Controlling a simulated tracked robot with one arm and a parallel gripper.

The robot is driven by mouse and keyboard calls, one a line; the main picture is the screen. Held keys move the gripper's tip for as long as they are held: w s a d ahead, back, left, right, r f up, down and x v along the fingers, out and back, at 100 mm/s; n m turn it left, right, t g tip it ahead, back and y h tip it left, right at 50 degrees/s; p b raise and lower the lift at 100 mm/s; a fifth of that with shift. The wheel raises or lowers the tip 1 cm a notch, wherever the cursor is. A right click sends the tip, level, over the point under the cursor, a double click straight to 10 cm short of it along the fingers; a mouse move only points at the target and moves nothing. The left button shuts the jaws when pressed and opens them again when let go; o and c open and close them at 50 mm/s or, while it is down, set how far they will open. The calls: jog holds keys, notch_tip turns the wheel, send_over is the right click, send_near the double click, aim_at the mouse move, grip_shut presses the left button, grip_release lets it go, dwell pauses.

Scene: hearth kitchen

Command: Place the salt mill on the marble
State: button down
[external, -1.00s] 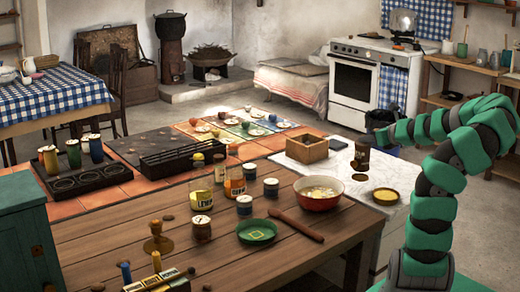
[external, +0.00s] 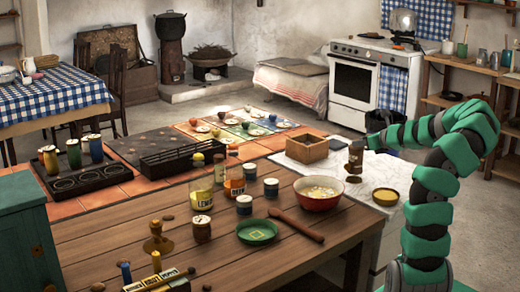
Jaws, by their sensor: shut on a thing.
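My gripper (external: 368,142) comes in from the right, shut on a small brown mill-shaped thing, which I take to be the salt mill (external: 355,157). The mill is upright over the white marble (external: 378,176) top. Its base is at or very close to the marble; I cannot tell whether it touches. The fingers are small and partly merge with the mill's top.
A wooden box (external: 307,148) stands left of the mill on the marble. A round yellow-topped dish (external: 386,196) lies at its near right.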

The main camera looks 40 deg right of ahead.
jog(key=c, duration=1.3)
grip_release()
jog(key=shift+o, duration=0.2)
jog(key=shift+s+d+r, duration=0.1)
jog(key=shift+s+r, duration=0.15)
jog(key=shift+s, duration=0.25)
jog(key=p+v, duration=0.3)
jog(key=v, duration=0.8)
